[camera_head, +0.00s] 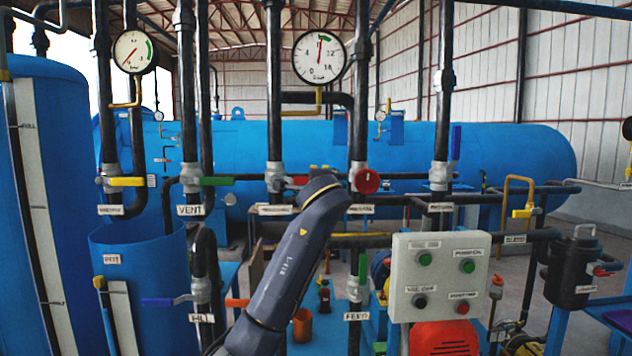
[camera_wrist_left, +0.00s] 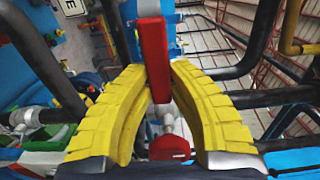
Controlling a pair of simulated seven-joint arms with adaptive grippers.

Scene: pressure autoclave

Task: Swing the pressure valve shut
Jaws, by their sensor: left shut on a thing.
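A valve (camera_head: 275,178) sits on a black vertical pipe in the head view, above a label that seems to read "PRESSURE". A bit of its red lever (camera_head: 297,181) shows beside my left arm, whose end covers the rest. In the left wrist view the red lever (camera_wrist_left: 153,45) stands between the yellow fingers of my left gripper (camera_wrist_left: 158,75), which is shut on it. In the head view my arm hides the fingers. My right gripper is in neither view.
A round red knob (camera_head: 367,182) is on the pipe just right of my arm. Pipes with coloured levers stand close on both sides, including a green lever (camera_head: 217,181). A grey control box (camera_head: 438,277) and a blue tank (camera_head: 140,290) stand lower down.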

